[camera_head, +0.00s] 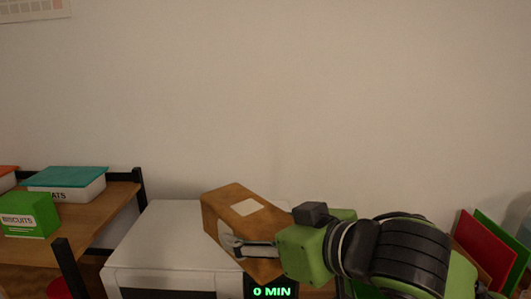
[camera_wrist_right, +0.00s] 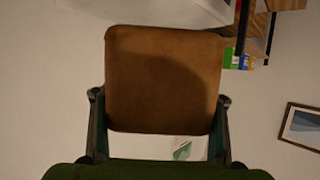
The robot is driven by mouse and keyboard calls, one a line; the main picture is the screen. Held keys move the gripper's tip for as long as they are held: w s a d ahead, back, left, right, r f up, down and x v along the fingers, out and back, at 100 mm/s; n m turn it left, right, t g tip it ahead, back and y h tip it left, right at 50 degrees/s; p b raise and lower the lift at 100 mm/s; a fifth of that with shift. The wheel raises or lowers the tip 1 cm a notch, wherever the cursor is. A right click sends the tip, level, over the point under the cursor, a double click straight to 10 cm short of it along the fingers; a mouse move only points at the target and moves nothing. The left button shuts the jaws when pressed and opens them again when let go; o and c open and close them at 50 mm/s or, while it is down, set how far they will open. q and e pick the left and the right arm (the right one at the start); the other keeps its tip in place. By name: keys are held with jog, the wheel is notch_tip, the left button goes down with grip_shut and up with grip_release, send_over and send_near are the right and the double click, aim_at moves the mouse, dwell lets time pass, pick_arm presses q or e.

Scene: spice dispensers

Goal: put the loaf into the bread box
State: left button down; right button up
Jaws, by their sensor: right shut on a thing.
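The loaf (camera_head: 240,210) is a brown block with a pale label on top, tilted in the head view. My right gripper (camera_head: 238,246) is shut on it, with a finger along its near side. In the right wrist view the loaf (camera_wrist_right: 164,78) sits between the two fingers, its brown face towards the camera. It shows above a white appliance; whether it touches is unclear. I cannot pick out a bread box for certain. My left gripper is not in view.
The white appliance (camera_head: 150,240) has a dark display reading 0 MIN (camera_head: 271,291). A wooden shelf (camera_head: 85,218) at left holds a green biscuits box (camera_head: 30,214) and a teal-lidded white box (camera_head: 66,182). Red and green panels (camera_head: 485,250) stand at right.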

jog(key=w+d, duration=0.1)
jog(key=w+d+f+h, duration=0.1)
jog(key=shift+w+d+m, duration=0.1)
jog(key=shift+d+m, duration=0.3)
jog(key=w+d+f+m+t+h, duration=0.1)
jog(key=w+d+m+h, duration=0.1)
jog(key=d, duration=0.7)
jog(key=w+d+f+m+t+h, duration=0.1)
jog(key=w+d+m+h, duration=0.1)
jog(key=d, duration=0.6)
jog(key=s+d+f+n+g+y, duration=0.5)
jog(key=s+d+f+n+y, duration=0.5)
jog(key=s+f, duration=0.45)
jog(key=a+f+m+h, duration=0.2)
jog(key=a+h, duration=0.1)
jog(key=a, duration=0.6)
jog(key=shift+a, duration=0.4)
jog(key=shift+s+f, duration=0.15)
jog(key=shift+t, duration=0.3)
jog(key=shift+d, duration=0.1)
